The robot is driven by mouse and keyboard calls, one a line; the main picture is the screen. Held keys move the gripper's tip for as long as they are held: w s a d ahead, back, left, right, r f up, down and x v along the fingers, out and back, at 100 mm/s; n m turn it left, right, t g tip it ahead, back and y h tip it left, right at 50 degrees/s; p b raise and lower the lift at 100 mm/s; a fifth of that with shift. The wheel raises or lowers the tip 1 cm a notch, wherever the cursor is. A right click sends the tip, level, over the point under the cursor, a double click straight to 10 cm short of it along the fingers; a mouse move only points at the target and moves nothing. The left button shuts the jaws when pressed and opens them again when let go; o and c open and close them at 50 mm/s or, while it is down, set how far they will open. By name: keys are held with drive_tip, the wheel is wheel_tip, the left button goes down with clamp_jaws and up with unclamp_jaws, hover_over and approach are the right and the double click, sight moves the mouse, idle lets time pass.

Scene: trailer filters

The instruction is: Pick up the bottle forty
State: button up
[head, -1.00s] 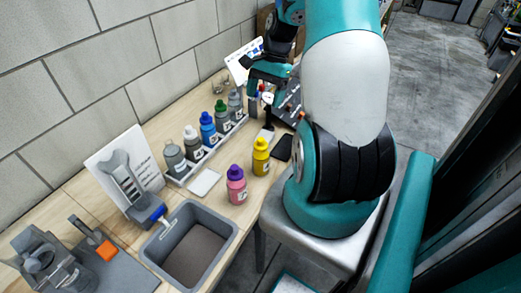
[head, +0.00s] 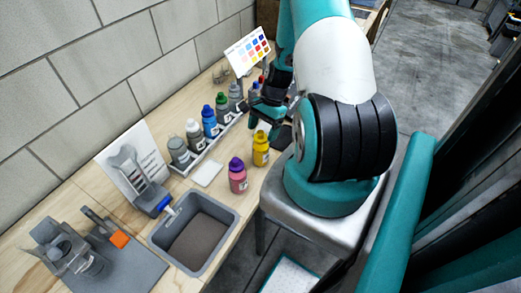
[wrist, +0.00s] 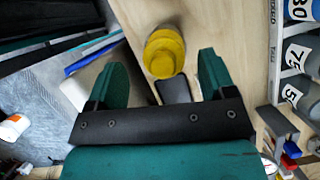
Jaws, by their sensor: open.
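No label reading forty is legible, so I cannot tell which bottle it is. A yellow bottle (head: 261,151) stands upright on the bench, outside the rack. In the wrist view the yellow bottle (wrist: 165,54) is seen from above, between and beyond my fingertips, apparently not gripped. My gripper (wrist: 162,60) is open and empty. In the head view my gripper (head: 264,118) hangs just behind the yellow bottle. A pink bottle with a purple cap (head: 237,178) stands nearer, also outside the rack.
A rack (head: 187,170) holds several bottles, including a blue one (head: 209,124); some show numbers in the wrist view. A grey bin (head: 233,218), a white pad (head: 207,173) and a colour chart (head: 247,51) are on the bench. A wall bounds the left.

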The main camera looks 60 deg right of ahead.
sight(259, 138)
drive_tip(key=shift+p+x, duration=1)
drive_tip(key=shift+x, duration=1.2)
drive_tip(key=shift+w+d, duration=0.1)
drive_tip(key=shift+w, duration=0.05)
drive_tip(key=c, duration=1.3)
clamp_jaws()
drive_tip(key=shift+r, duration=0.15)
